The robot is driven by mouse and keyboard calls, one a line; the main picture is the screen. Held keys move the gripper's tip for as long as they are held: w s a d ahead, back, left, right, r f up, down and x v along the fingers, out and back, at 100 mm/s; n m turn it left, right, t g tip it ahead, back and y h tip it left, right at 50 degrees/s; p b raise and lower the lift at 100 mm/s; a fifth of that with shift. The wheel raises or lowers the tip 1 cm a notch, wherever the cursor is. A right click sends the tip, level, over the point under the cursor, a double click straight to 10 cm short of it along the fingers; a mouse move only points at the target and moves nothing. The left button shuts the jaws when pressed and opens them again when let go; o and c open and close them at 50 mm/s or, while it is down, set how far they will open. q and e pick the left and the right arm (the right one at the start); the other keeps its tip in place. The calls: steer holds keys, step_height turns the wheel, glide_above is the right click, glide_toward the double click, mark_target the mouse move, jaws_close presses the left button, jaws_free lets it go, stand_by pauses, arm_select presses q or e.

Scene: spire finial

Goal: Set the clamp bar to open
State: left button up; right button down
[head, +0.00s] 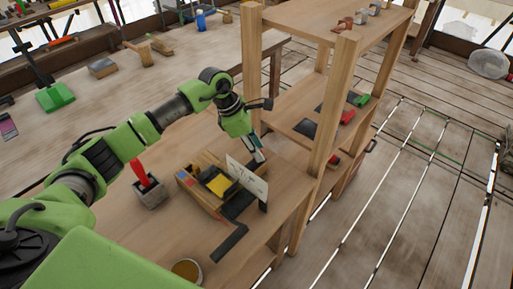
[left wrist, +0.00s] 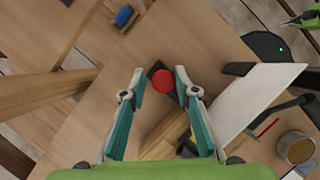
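A wooden fixture (head: 203,190) with a yellow pad stands on the workbench (head: 180,228), and a white card (head: 247,180) stands upright at its right. A dark flat bar (head: 230,243) sticks out towards the front of the bench; I cannot tell whether this is the clamp bar. My left gripper (head: 257,152) is low, just behind the card. In the left wrist view my left gripper (left wrist: 162,93) is open, its teal fingers apart. A round red knob (left wrist: 163,82) on a dark base shows between and beyond the fingertips, not visibly touched.
Wooden shelf posts (head: 332,130) rise right of my left gripper. A grey block with a red handle (head: 143,175) stands left of the fixture. A round tin (head: 187,270) is at the bench front. The bench between block and tin is clear.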

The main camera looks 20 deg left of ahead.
arm_select(q)
steer(key=v, duration=1.2)
steer(key=shift+d+r, duration=0.1)
steer(key=shift+r, duration=0.05)
